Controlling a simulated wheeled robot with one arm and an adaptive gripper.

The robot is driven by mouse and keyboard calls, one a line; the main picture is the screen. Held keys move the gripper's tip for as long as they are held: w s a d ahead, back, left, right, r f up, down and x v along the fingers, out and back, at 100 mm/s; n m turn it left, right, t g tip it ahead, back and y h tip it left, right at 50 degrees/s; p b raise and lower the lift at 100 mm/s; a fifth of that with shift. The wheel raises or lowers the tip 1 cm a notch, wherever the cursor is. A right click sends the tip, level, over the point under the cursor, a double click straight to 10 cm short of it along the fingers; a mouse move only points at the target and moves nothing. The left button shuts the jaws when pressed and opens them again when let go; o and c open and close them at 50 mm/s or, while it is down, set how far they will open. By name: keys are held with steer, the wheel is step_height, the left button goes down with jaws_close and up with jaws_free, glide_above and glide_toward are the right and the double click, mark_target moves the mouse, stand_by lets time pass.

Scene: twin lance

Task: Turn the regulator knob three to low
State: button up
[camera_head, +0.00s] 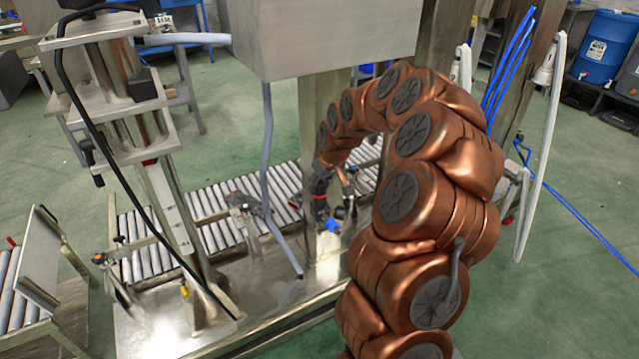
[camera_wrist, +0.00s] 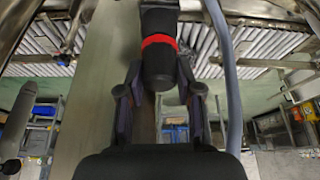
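A black regulator knob (camera_wrist: 159,62) with a red ring hangs in the upper middle of the wrist view. My gripper (camera_wrist: 160,78) has one dark finger on each side of its rounded end. The fingers are apart, with the knob between their tips. I cannot tell whether they touch or press it. In the head view, a small dark part with a red ring (camera_head: 320,197) shows at the end of my copper-coloured arm, in front of the steel post. My gripper is too small and dark there to make out clearly. The knob's markings and setting cannot be read.
A grey hose (camera_wrist: 225,75) runs close to the right of my gripper; it also hangs from the steel box (camera_head: 325,35) in the head view. A blue fitting (camera_head: 332,226) sits just below the red-ringed part. A roller conveyor (camera_head: 225,205) lies behind.

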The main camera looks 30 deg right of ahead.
steer(key=o, duration=0.4)
steer(key=shift+o, duration=0.2)
steer(key=v, duration=1.2)
